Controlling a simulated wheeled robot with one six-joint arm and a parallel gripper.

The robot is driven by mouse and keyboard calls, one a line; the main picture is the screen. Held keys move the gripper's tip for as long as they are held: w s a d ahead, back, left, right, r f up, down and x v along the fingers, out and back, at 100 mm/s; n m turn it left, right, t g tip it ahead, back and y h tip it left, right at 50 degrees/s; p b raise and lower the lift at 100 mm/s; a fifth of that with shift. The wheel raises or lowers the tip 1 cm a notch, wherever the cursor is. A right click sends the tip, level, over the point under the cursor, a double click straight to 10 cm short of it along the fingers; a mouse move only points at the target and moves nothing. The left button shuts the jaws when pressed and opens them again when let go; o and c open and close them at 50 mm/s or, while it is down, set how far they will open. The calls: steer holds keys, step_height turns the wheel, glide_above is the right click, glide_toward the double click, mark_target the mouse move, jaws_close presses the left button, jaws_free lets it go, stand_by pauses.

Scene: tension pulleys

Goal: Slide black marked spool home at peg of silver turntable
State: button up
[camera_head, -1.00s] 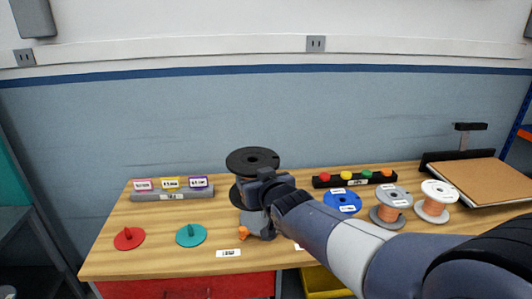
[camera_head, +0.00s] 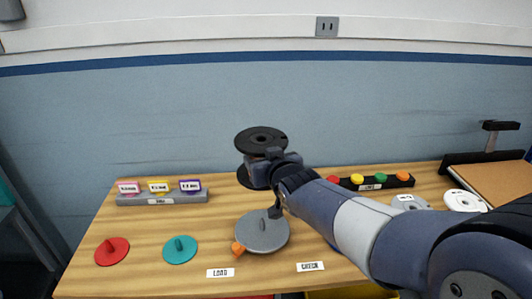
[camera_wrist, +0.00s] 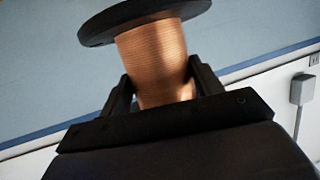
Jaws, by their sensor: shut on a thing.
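My gripper (camera_head: 262,160) is shut on a black-flanged spool (camera_head: 260,139) wound with copper wire. The wrist view shows the wire (camera_wrist: 153,55) between the two black fingers (camera_wrist: 157,90). The spool is raised above the table, its upper flange slightly tilted in view. Its lower flange is partly hidden by my gripper, and no mark on it can be made out. The silver turntable (camera_head: 255,242) lies on the table below, with a short grey peg (camera_head: 263,223) standing bare on it. An orange piece (camera_head: 238,248) is at its left edge. The spool is apart from the peg.
A red disc (camera_head: 112,252) and a teal disc (camera_head: 180,251), each with a peg, lie at left. A grey rack (camera_head: 163,198) with coloured tags stands behind them.

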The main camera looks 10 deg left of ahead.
steer(key=shift+f+b, duration=2.7)
steer(key=shift+f, duration=0.6)
steer(key=shift+s+f+b, duration=0.1)
steer(key=shift+f+b, duration=0.1)
steer(key=shift+b, duration=0.3)
steer(key=shift+f, duration=0.2)
steer(key=shift+f+b, duration=1.35)
steer(key=shift+b, duration=0.2)
steer(key=shift+s+d+f+b, duration=0.1)
steer(key=shift+s+f+b, duration=0.05)
steer(key=shift+f+b, duration=1.45)
